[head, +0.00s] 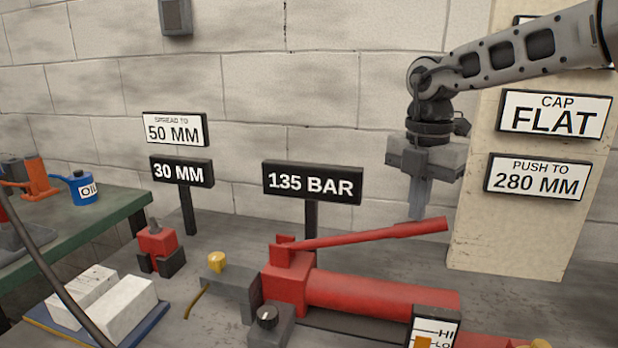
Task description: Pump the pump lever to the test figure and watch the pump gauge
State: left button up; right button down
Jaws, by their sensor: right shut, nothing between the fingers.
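The red hand pump (375,292) lies on the grey bench at lower centre. Its red pump lever (375,236) slants slightly upward to the right from the pump's head. A black sign reading 135 BAR (312,182) stands on a post behind the pump; it is the only pressure reading in view, and I cannot tell if it is the pump gauge. My right gripper (417,208) is shut and empty, pointing down near the lever's free right end. It looks apart from the lever, but the depth is hard to judge. My left gripper is out of view.
A yellow-capped fitting (217,262) and a black knob (267,317) sit by the pump's left end. A HI/LO plate (434,328) stands in front. A red spreader (156,247) and white blocks (117,306) are left.

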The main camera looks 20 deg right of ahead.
dwell(0.8)
jog(key=shift+r+p, duration=1.9)
jog(key=shift+r, duration=0.6)
